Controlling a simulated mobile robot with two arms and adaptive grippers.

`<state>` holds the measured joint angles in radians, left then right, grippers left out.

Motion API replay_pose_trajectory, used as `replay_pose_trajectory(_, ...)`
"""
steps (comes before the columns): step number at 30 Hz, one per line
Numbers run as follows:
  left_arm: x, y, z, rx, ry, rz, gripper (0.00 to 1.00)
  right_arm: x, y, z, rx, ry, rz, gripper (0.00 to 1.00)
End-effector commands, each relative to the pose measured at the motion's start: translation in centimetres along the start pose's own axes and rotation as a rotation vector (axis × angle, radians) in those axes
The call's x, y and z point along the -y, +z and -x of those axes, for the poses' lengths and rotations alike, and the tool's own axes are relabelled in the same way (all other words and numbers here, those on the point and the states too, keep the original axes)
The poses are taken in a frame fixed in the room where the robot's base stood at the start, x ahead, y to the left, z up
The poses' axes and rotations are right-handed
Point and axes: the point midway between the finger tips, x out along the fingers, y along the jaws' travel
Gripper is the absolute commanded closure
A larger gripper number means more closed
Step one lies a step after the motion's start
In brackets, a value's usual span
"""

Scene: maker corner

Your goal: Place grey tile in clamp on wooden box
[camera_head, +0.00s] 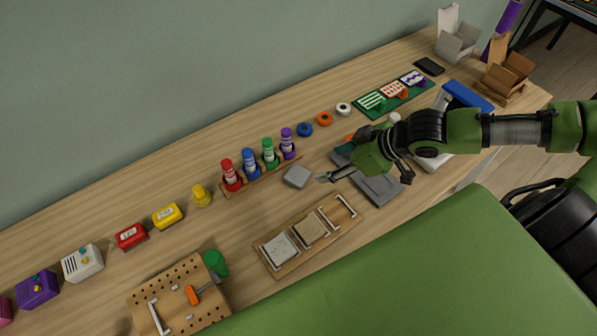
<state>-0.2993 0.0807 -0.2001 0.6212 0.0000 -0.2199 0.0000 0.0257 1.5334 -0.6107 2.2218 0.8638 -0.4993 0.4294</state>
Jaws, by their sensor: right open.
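A grey tile (297,176) lies flat on the wooden bench, in front of the row of coloured bottles. My right gripper (322,179) reaches in from the right, open and empty, with its fingertips just right of the tile and apart from it. A long, low wooden box (268,262) lies nearer to me, with metal clamp bars (345,205) along it. A pale grey tile (280,248) sits in its left part and a tan tile (310,229) in the middle. The right part shows bare wood. My left gripper is not in view.
A bottle rack (226,194) stands behind the tile. A dark grey flat case (378,188) lies under my right arm. A pegboard (170,282) with tools and a green object (215,262) are left of the box. Bare bench lies between tile and box.

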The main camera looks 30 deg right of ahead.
Motion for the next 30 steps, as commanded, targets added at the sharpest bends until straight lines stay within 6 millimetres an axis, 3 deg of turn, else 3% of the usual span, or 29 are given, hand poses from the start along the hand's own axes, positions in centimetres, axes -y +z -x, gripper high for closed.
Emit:
replay_pose_trajectory(15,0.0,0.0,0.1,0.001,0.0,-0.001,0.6,0.1,0.0,-6.8,0.0,-0.003,-0.012,0.39)
replay_pose_trajectory(25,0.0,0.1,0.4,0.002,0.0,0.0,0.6,0.2,0.1,-9.2,0.002,-0.003,-0.008,0.39)
replay_pose_trajectory(30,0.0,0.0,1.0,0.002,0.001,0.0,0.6,0.7,0.1,-11.5,0.001,-0.004,-0.009,0.39)
